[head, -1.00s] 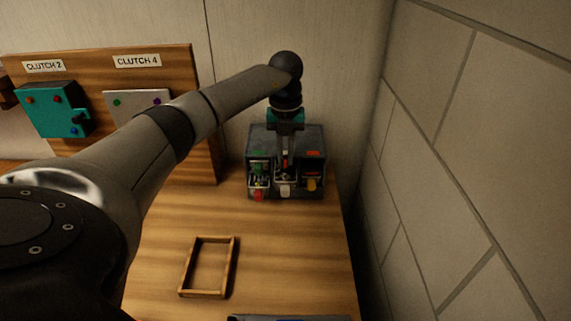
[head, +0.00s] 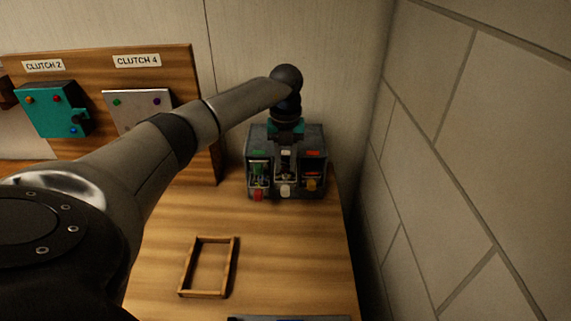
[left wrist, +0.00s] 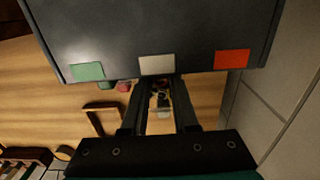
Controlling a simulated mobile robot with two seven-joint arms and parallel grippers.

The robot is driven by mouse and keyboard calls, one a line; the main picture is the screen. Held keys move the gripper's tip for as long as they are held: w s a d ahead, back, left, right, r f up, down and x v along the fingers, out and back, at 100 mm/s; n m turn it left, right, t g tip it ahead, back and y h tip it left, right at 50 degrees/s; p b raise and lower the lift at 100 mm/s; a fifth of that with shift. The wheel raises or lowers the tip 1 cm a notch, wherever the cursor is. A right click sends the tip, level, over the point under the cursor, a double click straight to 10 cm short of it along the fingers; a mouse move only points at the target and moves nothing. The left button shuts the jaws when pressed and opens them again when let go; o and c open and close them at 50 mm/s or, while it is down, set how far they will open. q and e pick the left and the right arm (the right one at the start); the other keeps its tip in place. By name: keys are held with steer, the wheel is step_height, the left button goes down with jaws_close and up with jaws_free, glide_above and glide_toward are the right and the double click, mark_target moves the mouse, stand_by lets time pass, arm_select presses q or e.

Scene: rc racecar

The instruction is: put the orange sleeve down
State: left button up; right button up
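A dark box (head: 318,150) with open front compartments stands at the back right of the bench. Green, white and red labels mark it, and they also show on its top in the left wrist view (left wrist: 100,40). My left gripper (head: 287,172) points down at the middle of the box front. Its fingers (left wrist: 161,112) stand apart in the left wrist view, with small whitish and dark parts showing between and beyond them. A small orange-yellow piece (head: 311,185) sits low at the right compartment; I cannot tell whether it is the orange sleeve. My right gripper is out of view.
A small empty wooden frame (head: 183,268) lies on the bench. A wooden panel (head: 95,62) with teal (head: 48,108) and grey (head: 126,98) clutch boxes stands at the back left. A block wall (head: 470,150) rises close on the right.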

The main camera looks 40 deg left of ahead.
arm_select(q)
step_height(320, 180, up, 12)
stand_by(0.4)
